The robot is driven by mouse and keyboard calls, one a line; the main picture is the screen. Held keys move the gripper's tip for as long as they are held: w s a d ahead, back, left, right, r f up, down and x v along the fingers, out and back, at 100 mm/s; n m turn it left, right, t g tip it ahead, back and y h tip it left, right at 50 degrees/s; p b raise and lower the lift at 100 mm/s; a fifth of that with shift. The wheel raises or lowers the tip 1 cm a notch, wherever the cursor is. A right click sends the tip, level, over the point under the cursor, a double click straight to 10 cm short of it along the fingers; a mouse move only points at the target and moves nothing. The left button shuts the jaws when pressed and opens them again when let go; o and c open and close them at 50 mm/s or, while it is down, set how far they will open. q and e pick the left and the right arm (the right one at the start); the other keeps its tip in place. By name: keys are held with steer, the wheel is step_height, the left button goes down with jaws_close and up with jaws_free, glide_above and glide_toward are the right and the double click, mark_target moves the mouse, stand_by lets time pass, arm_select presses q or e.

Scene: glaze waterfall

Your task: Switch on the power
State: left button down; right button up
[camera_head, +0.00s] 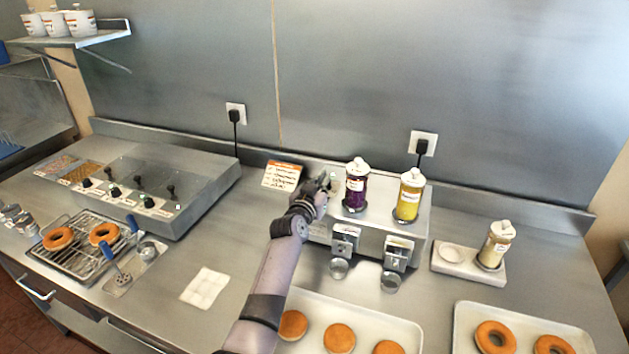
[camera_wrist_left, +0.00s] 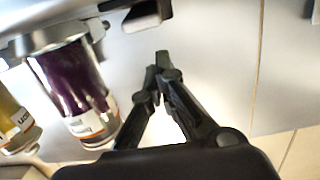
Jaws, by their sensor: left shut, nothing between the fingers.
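My left gripper (camera_head: 324,182) reaches in over the left end of a steel dispenser box (camera_head: 378,210) on the counter. Its fingertips are closed together with nothing between them, as the left wrist view (camera_wrist_left: 162,62) shows. They are just left of a bottle of purple filling (camera_head: 356,187), which also stands in the left wrist view (camera_wrist_left: 78,88). A bottle of yellow filling (camera_head: 409,195) is mounted to its right. A small pale knob-like part (camera_head: 334,185) shows by the fingertips; I cannot tell whether they touch it. No power switch is clearly recognisable. My right gripper is out of view.
A black plug (camera_head: 421,146) sits in a wall outlet behind the box; another plug (camera_head: 235,115) is further left. A steel unit with several levers (camera_head: 150,185) stands left. A small sign (camera_head: 282,176) stands beside the gripper. Trays of doughnuts (camera_head: 360,310) lie in front.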

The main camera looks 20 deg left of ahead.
arm_select(q)
steer(key=s+r+b, duration=0.2)
steer(key=s+r, duration=0.3)
steer(key=s, duration=0.4)
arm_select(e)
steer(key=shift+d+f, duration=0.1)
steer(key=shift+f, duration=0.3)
arm_select(q)
steer(key=shift+s+f, duration=0.1)
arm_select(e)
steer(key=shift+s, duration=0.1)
